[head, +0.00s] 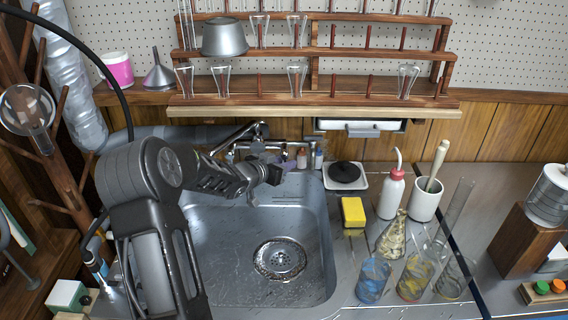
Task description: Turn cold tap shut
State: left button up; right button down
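The metal tap (237,133) stands at the back edge of the steel sink (312,240), with its spout rising behind my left gripper. My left gripper (274,172) reaches in from the left over the back of the sink, just in front of the tap's base. The gripper and wrist hide much of the tap's lower part, so I cannot tell which handle is the cold one or how it is turned. The fingertips are dark and small, and I cannot tell whether they are open or touch a handle. My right gripper is not in view.
A wooden rack (330,88) overhangs the back. The sink basin is empty.

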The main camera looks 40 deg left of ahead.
pick_arm(q)
jog(key=shift+o, duration=0.5)
jog(key=v, duration=0.7)
jog(key=shift+s+p, duration=0.3)
jog(key=shift+s, duration=0.1)
jog(key=shift+r, duration=0.15)
